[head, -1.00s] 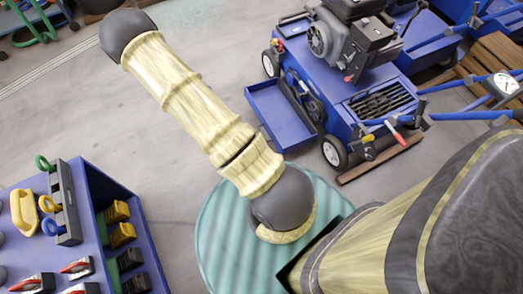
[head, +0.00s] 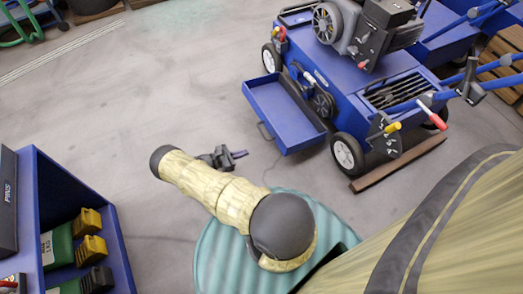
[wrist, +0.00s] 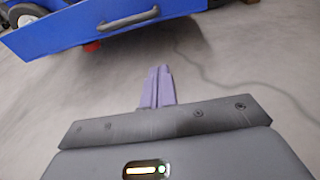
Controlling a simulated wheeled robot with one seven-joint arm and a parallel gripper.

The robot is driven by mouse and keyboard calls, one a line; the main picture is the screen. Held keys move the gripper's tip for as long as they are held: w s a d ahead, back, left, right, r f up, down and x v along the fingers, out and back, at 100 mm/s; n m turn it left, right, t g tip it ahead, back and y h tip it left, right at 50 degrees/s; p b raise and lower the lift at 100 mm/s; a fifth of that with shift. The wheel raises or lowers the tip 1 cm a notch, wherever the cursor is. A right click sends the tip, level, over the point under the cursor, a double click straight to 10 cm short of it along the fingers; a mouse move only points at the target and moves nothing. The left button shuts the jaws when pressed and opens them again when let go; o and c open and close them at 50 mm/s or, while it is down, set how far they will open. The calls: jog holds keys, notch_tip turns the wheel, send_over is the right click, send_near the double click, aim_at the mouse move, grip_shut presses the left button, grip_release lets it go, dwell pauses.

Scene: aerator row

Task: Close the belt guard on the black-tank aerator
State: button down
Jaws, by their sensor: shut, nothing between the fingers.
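The blue aerator (head: 360,85) with a black engine top (head: 388,12) stands at the upper right of the head view. Its belt guard (head: 285,115), a blue tray-like cover with a handle on its outer edge, hangs open from the near side. The belt pulleys (head: 322,104) show uncovered behind it. My gripper (head: 240,155) is shut and empty, a little left of the guard and apart from it. In the wrist view the closed purple fingers (wrist: 157,88) point toward the guard (wrist: 80,32) and its grey handle (wrist: 130,20).
A blue shelf unit (head: 85,220) with yellow, green and black items stands at the lower left. Another blue machine (head: 450,38) is behind the aerator. A wooden beam (head: 400,163) lies by its wheels. Grey floor is clear left of the guard.

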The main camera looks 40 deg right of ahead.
jog(key=shift+f, duration=0.2)
jog(key=b+x, duration=0.3)
jog(key=x, duration=0.7)
jog(key=shift+f+b, duration=0.15)
jog(key=shift+b, duration=0.2)
notch_tip(320, 180, up, 2)
jog(key=shift+a+r, duration=0.1)
jog(key=shift+r+b, duration=0.3)
jog(key=shift+r, duration=0.8)
jog(key=shift+r, duration=0.1)
